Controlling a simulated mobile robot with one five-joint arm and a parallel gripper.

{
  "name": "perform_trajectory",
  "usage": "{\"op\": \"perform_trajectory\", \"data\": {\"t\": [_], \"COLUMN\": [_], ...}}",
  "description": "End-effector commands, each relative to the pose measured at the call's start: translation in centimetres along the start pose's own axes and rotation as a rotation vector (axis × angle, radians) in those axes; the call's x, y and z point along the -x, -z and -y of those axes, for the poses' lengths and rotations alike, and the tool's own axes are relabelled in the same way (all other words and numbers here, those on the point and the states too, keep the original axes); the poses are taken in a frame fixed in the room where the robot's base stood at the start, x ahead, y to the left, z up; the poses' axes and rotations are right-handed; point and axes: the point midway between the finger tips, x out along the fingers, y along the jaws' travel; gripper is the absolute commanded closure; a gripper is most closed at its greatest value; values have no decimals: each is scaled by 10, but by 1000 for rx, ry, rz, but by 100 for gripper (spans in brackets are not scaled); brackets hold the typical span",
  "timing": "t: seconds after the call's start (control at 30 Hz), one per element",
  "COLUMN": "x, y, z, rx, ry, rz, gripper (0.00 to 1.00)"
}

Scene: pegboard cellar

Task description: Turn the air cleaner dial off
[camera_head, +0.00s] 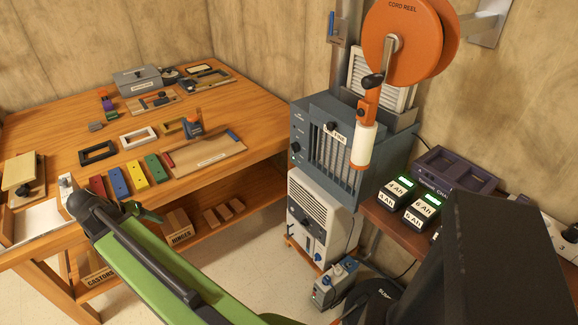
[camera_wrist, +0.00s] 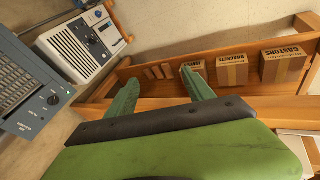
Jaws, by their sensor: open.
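A blue-grey box with a grille (camera_head: 345,150) stands against the wall, with small controls and a green light on its left front edge. My gripper (camera_wrist: 160,92) is open and empty, apart from both units, over the workbench side. The dial settings are too small to tell.
The wooden workbench (camera_head: 255,105) holds coloured blocks and trays. Its lower shelf holds cardboard boxes (camera_wrist: 232,70). Some floor between is clear.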

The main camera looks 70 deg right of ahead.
Motion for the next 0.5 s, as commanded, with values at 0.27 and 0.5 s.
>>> {"op": "perform_trajectory", "data": {"t": [0.27,0.5], "x": [-195,-221], "y": [86,94], "z": [-234,-356], "rx": [-812,-1073], "ry": [-614,-869], "rz": [-407,-734], "gripper": [39,39]}}
